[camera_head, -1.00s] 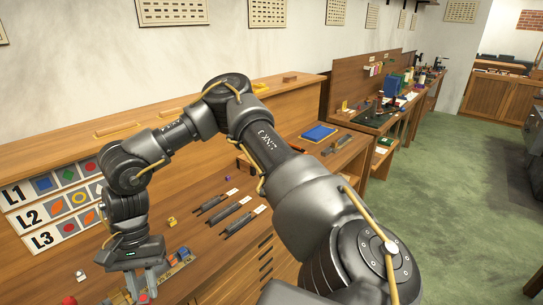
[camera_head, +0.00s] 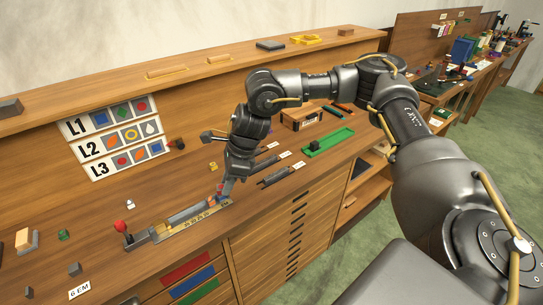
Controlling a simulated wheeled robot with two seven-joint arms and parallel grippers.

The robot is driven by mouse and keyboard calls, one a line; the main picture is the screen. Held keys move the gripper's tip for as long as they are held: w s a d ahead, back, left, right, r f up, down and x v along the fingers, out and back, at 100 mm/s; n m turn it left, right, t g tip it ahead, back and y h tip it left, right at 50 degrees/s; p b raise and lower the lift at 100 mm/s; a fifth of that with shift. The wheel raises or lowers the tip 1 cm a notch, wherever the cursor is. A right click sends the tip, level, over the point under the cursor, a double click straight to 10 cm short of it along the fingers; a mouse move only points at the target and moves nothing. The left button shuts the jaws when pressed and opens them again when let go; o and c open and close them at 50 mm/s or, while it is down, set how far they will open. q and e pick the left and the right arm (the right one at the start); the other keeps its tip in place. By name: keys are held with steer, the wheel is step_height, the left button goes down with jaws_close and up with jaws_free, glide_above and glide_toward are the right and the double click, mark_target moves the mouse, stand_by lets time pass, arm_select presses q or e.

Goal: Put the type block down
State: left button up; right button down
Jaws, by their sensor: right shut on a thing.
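My right gripper (camera_head: 224,188) points down over the right end of a long metal and brass tool (camera_head: 185,220) on the bench. It is shut on a small type block (camera_head: 219,192), which shows orange and blue between the fingers. The fingers hide most of the block. I cannot tell whether the block touches the tool. My left gripper is not in view.
A sign board (camera_head: 122,142) with rows L1, L2 and L3 stands behind. Dark metal holders (camera_head: 277,177) and a green tray (camera_head: 328,142) lie to the right. Small loose blocks (camera_head: 64,235) lie at the left. Bench in front of the sign is mostly clear.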

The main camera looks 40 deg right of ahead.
steer(key=w+d+r+m+t+h, duration=0.2)
steer(key=w+d+m+h, duration=0.3)
steer(key=m, duration=0.6)
steer(key=shift+m+y, duration=0.4)
steer(key=shift+m, duration=0.5)
steer(key=w+d+f, duration=0.4)
steer(key=d, duration=0.1)
steer(key=w+d+f, duration=0.4)
steer(key=w+f, duration=0.1)
steer(key=shift+w+d, duration=0.2)
steer(key=shift+d, duration=0.2)
steer(key=shift+w+d+f, duration=0.15)
steer(key=shift+d+f, duration=0.1)
steer(key=shift+f, duration=0.1)
step_height(320, 180, down, 3)
steer(key=shift+r+p, duration=0.1)
steer(key=shift+p, duration=1.05)
steer(key=shift+w+d+f, duration=0.1)
steer(key=shift+f, duration=0.15)
steer(key=shift+f, duration=0.1)
